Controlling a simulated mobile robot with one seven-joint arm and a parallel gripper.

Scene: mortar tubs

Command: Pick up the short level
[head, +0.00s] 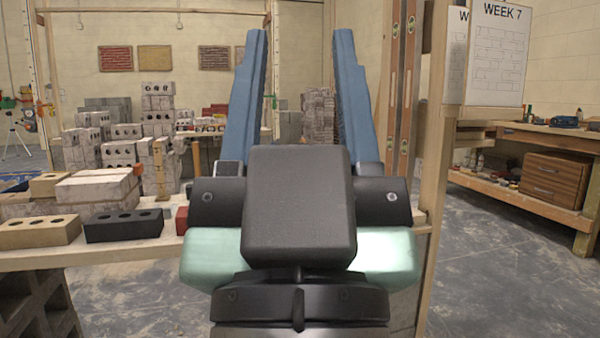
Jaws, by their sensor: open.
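My gripper (299,45) fills the middle of the head view, its two blue fingers pointing up and away, wide apart with nothing between them. Two upright wooden levels with small vials stand side by side right of the fingers: a left level (391,75) and a right level (409,85). Their tops run out of the picture and their lower ends are hidden behind my gripper, so I cannot tell whether either is the short level. No other level shows clearly. The gripper's body covers the middle of the bench.
A wooden bench (150,257) carries a dark brick (124,226), a tan brick (38,232) and stacked grey blocks (98,188) on the left. A wooden post (436,150) rises right of the levels. Dusty floor (500,270) is clear at right, before a workbench (540,136).

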